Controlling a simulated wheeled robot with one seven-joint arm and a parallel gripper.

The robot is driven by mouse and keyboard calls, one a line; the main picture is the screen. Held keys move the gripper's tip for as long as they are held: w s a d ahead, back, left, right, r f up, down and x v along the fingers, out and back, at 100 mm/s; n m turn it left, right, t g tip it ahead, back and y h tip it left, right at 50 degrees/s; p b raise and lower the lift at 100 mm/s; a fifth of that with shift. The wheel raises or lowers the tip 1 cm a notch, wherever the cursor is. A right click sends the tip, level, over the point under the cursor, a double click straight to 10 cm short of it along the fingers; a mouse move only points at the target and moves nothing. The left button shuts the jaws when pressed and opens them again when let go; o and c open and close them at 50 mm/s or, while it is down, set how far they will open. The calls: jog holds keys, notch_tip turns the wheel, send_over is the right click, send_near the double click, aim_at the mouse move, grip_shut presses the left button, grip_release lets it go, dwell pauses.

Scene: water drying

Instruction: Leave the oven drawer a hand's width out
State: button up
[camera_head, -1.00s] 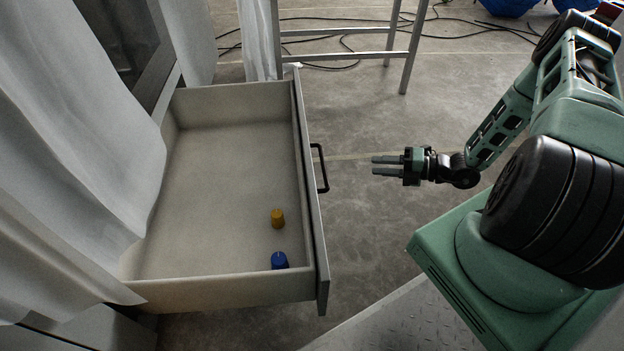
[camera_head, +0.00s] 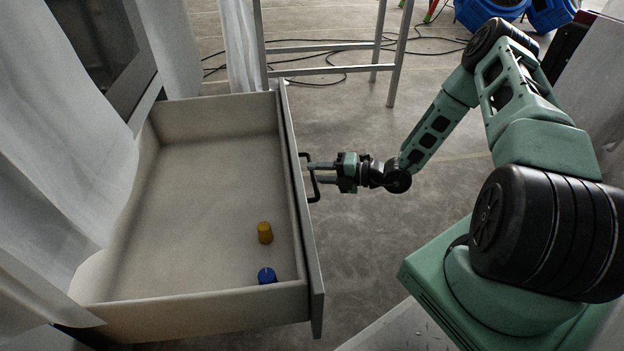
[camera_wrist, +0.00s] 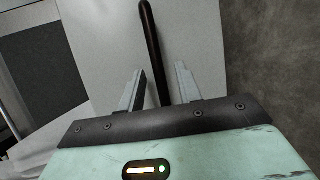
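The oven drawer (camera_head: 210,170) is pulled far out, its grey front panel (camera_head: 303,215) facing right. A black bar handle (camera_head: 314,190) is on that front. My gripper (camera_head: 318,173) reaches the handle from the right, fingers pointing at the drawer front. In the wrist view the dark handle (camera_wrist: 150,45) runs down between the two fingers of my gripper (camera_wrist: 160,88), with gaps visible beside it. The fingers are open around the handle. An orange cup-like piece (camera_head: 265,233) and a blue one (camera_head: 267,276) stand inside the drawer near its front.
White cloth sheets (camera_head: 50,130) hang at the left, over the drawer's rear side. A metal trestle or ladder frame (camera_head: 330,70) stands behind. Black cables (camera_head: 440,42) lie on the concrete floor. Blue machines (camera_head: 490,12) are at the back right.

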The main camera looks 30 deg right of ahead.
jog(key=shift+b+x, duration=0.3)
jog(key=shift+x, duration=0.75)
grip_shut()
jog(key=shift+a, duration=0.1)
